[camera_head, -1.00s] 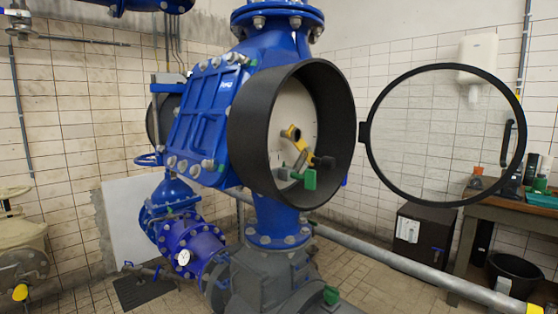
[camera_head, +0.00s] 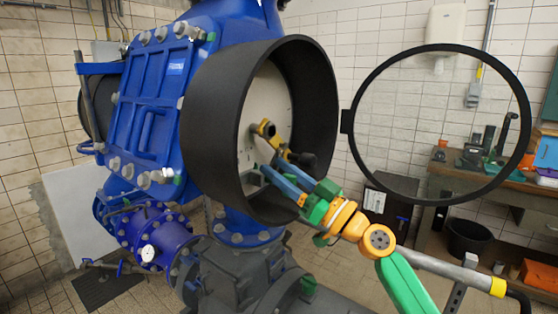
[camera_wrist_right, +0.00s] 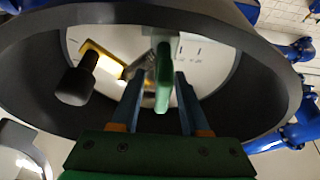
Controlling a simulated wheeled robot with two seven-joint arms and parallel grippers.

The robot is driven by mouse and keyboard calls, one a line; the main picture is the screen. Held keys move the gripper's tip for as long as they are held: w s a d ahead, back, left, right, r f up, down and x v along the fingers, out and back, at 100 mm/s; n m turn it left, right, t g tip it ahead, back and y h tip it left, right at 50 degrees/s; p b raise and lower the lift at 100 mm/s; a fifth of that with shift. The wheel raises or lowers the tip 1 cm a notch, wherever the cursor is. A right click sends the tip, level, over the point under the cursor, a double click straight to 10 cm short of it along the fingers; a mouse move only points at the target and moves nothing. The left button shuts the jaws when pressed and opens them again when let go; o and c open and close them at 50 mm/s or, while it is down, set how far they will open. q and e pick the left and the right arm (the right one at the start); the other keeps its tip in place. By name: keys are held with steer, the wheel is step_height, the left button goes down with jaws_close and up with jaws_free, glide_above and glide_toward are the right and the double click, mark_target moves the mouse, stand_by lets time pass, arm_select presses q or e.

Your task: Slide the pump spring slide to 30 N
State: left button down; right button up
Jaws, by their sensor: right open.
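The pump's round black housing (camera_head: 215,120) is open at the front, with a pale dial plate (camera_head: 270,95) inside. In the right wrist view a green slide handle (camera_wrist_right: 164,78) stands out from the plate. My right gripper (camera_head: 268,172) reaches into the housing from the lower right, with blue fingers and a green body. In the right wrist view its open fingers (camera_wrist_right: 157,88) lie on either side of the green handle; I cannot tell whether they touch it. The handle is hidden by the gripper in the head view. The scale numbers are too small to read. My left gripper is out of view.
A yellow lever (camera_head: 264,130) with a black knob (camera_wrist_right: 76,82) sits beside the handle. The housing's rim surrounds my gripper. The round glass cover (camera_head: 440,125) is swung open to the right. A workbench (camera_head: 465,190) stands behind it.

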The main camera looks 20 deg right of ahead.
steer(key=shift+w+a+f, duration=0.1)
steer(key=shift+w+a, duration=0.05)
steer(key=shift+w, duration=0.05)
jaws_close()
stand_by(1.2)
